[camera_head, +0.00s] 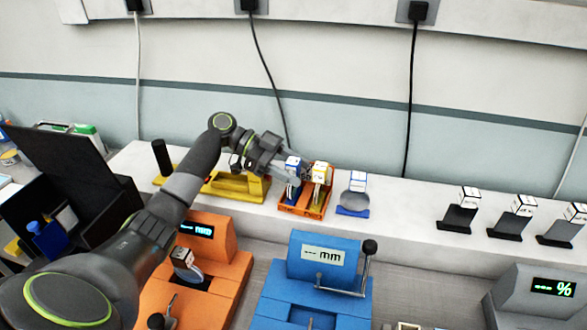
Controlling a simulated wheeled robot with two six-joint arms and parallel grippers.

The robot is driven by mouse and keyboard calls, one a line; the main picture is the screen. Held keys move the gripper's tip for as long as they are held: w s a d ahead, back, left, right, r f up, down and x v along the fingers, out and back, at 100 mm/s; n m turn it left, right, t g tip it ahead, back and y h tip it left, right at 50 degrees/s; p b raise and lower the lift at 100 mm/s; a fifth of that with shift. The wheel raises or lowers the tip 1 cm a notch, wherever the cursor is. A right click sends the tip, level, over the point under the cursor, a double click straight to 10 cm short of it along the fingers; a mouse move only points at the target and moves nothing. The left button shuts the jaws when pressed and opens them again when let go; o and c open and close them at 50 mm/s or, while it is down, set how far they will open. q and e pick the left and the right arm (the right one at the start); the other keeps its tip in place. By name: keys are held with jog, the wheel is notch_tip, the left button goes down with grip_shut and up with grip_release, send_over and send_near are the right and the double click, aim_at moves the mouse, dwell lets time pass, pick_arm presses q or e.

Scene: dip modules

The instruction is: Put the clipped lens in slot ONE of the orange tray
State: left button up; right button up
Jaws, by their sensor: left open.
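The orange tray (305,211) stands on the white ledge. A clip with a blue-and-white top (293,166) stands upright in its left part, and one with a yellow-and-white top (320,173) in its right part. My left gripper (301,172) is open at these tops, close to the blue-marked one; I cannot tell whether it touches either. A round grey lens (356,200) with a blue-edged clip top stands on a blue base to the right of the tray. Another round clipped piece (186,262) sits on the orange device. Slot numbers are not readable. My right gripper is out of view.
A yellow stand (237,188) is left of the tray. Several black and grey holders (460,217) with white cubes stand at the right of the ledge. The orange device (215,257), blue device (317,285) and grey device (540,295) stand in front.

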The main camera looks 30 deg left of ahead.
pick_arm(q)
jog(key=shift+r+p, duration=0.45)
jog(key=shift+p, duration=0.1)
jog(key=shift+r+p, duration=0.35)
jog(key=shift+p, duration=0.05)
jog(key=v, duration=0.2)
jog(key=b+v, duration=0.1)
jog(key=v, duration=0.1)
jog(key=b+v, duration=0.1)
jog(key=v, duration=0.2)
jog(key=shift+w+a+f, duration=0.1)
jog(key=shift+a+f, duration=0.05)
jog(key=shift+f, duration=0.15)
jog(key=shift+a+r, duration=0.1)
jog(key=shift+r, duration=0.05)
